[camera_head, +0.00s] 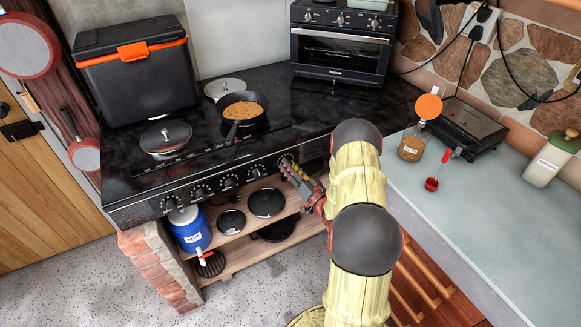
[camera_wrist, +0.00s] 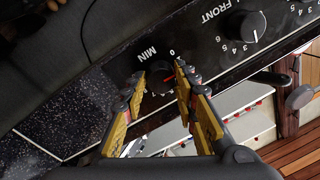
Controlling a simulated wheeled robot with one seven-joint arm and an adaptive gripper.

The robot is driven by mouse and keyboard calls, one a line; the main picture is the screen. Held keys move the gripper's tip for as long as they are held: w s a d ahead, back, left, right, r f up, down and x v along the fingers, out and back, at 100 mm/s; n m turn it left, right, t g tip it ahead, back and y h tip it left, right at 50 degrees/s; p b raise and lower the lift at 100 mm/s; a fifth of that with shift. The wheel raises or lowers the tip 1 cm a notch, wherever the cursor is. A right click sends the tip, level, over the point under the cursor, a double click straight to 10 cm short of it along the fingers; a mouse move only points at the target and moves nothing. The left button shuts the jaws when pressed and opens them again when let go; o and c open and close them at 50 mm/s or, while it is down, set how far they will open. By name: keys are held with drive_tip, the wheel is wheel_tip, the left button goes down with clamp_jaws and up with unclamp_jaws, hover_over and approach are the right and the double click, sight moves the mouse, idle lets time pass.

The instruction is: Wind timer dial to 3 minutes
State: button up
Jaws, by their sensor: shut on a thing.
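The timer dial (camera_wrist: 158,80) is a dark round knob on the black front panel, with "MIN" and "0" printed beside it in the wrist view. A small red mark shows on it; its exact setting is too small to read. My gripper (camera_wrist: 160,74) has its two yellow-and-grey fingers on either side of the dial, shut on it. In the head view my gripper (camera_head: 287,163) is at the right end of the stove's front panel, and it hides the dial there.
A knob marked FRONT (camera_wrist: 245,26) is beside the dial. More stove knobs (camera_head: 201,191) line the panel to the left. A pan with food (camera_head: 243,107) and a lidded pot (camera_head: 166,138) stand on the cooktop (camera_head: 300,110). Shelves with black pans (camera_head: 266,203) are below.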

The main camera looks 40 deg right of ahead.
drive_tip(key=shift+m+h+p, duration=0.45)
drive_tip(key=shift+m+h, duration=0.05)
drive_tip(key=shift+m, duration=3.8)
drive_tip(key=o, duration=1.2)
drive_tip(key=shift+f, duration=0.1)
drive_tip(key=shift+c, duration=0.2)
drive_tip(key=v, duration=1.2)
drive_tip(key=shift+f, duration=0.25)
drive_tip(key=shift+w+a, duration=0.1)
